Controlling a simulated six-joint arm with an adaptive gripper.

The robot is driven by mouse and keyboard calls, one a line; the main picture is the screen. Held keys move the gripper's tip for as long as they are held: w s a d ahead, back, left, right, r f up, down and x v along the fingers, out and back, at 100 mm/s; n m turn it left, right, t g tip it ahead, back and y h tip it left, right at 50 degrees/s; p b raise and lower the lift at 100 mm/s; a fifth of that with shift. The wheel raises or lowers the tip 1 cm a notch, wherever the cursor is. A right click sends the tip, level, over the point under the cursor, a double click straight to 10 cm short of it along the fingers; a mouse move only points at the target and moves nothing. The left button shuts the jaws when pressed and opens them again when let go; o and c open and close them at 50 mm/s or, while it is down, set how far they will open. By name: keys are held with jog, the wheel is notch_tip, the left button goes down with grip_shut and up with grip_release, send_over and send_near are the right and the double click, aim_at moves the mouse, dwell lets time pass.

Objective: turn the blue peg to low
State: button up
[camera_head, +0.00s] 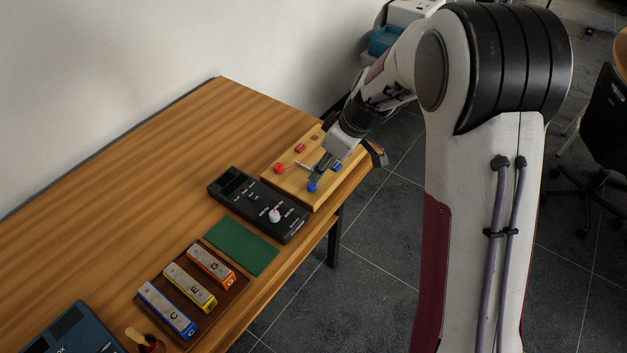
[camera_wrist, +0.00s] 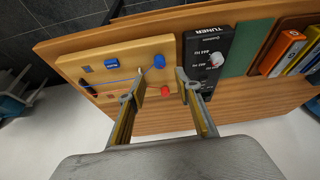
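A light wooden board (camera_head: 297,188) lies at the far end of the table, and it also shows in the wrist view (camera_wrist: 134,53). A round blue peg (camera_head: 312,187) is at its near right corner, seen in the wrist view too (camera_wrist: 159,61). A round red peg (camera_head: 279,168) sits on the left side of the board (camera_wrist: 165,91). Thin strings run from the pegs. My gripper (camera_head: 348,167) is open and empty above the board. In the wrist view its fingers (camera_wrist: 160,76) are spread, with both pegs seen between them. No low mark is readable.
A red block (camera_head: 300,148) and a blue block (camera_head: 337,167) are on the board. A black tuner (camera_head: 245,199) with a pale knob lies beside it. Then come a green mat (camera_head: 241,246) and several chime bars on a brown tray (camera_head: 194,333). Bare table lies to the left.

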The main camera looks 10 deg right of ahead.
aim_at(311, 184)
jog(key=shift+x, duration=3.8)
grip_shut()
